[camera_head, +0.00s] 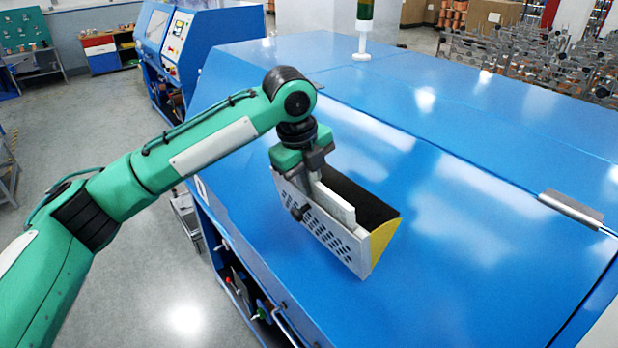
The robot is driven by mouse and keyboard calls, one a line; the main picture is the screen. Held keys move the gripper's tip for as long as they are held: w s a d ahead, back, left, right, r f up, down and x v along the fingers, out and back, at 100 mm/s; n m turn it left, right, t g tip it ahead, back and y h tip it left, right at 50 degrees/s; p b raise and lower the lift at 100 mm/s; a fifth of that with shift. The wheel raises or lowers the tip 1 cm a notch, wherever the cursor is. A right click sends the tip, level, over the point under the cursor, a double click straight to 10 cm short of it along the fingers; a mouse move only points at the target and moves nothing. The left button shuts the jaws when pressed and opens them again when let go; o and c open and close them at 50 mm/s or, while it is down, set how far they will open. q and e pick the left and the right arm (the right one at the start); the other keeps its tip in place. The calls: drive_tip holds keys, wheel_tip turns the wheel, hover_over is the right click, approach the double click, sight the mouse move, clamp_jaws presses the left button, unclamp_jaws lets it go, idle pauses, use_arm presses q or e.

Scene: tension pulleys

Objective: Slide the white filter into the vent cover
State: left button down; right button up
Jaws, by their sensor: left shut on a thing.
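The vent cover (333,241) is a pale perforated plate with a yellow end wall and a dark inside. It stands tilted on the sloping blue machine top near the picture's middle. The white filter (336,203) is a pale slab at the cover's upper edge, just behind the perforated plate. My left gripper (313,176) points down at the filter's left end and is shut on it. The fingertips are partly hidden, and how deep the filter sits in the cover cannot be seen. My right gripper is not in view.
The blue machine top (460,220) is wide and mostly clear right of the cover. A grey latch (571,208) lies at its right. A signal light (363,25) stands at the back. Another blue machine (175,45) is at the upper left.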

use_arm(q)
drive_tip(key=shift+f, duration=0.1)
idle(0.6)
drive_tip(key=shift+w+d+f, duration=0.1)
drive_tip(key=shift+f, duration=0.35)
drive_tip(key=shift+r, duration=0.1)
drive_tip(key=shift+r, duration=0.25)
idle(0.7)
drive_tip(key=shift+f, duration=0.3)
drive_tip(key=shift+r, duration=0.3)
idle(0.4)
drive_tip(key=shift+f, duration=0.15)
idle(0.4)
